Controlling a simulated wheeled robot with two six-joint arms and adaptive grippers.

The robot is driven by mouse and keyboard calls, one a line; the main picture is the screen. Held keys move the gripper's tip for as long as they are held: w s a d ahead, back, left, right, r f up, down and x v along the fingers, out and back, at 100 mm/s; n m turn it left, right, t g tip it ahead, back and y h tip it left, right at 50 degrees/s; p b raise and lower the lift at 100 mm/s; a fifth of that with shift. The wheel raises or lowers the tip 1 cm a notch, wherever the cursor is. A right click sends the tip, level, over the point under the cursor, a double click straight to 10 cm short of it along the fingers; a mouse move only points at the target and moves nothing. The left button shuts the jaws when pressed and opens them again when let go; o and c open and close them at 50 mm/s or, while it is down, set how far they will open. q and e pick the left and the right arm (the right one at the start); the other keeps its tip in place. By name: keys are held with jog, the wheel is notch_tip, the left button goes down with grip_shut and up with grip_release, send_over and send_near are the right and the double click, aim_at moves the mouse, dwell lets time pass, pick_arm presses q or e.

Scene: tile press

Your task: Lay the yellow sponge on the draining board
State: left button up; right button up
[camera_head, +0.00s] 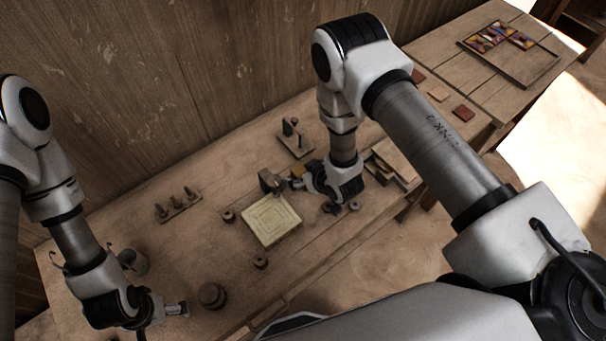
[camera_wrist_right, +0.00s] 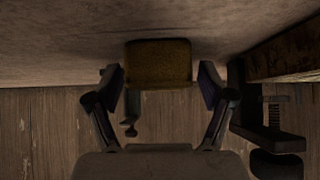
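The yellow sponge (camera_wrist_right: 158,62) is a brownish-yellow block in the right wrist view, between the spread fingers of my right gripper (camera_wrist_right: 160,85). A gap shows on each side of it. In the head view a small yellow patch of the sponge (camera_head: 297,170) shows beside my right gripper (camera_head: 291,183), which points left, low over the bench. My left gripper (camera_head: 178,309) is at the lower left, away from the sponge; its finger opening is unclear. I cannot tell for sure which flat piece is the draining board.
A pale patterned square tile (camera_head: 271,219) lies mid-bench, with a brown block (camera_head: 270,180) at its back edge. Peg stands (camera_head: 178,205) (camera_head: 295,138) are along the back. A round dark pot (camera_head: 212,295) stands in front; a slotted wooden tray (camera_head: 392,163) is right of my right gripper.

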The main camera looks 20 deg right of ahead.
jog(key=shift+s+d+r, duration=0.15)
jog(key=shift+s+r, duration=0.05)
jog(key=shift+s, duration=0.2)
jog(key=c, duration=1)
jog(key=shift+w, duration=0.1)
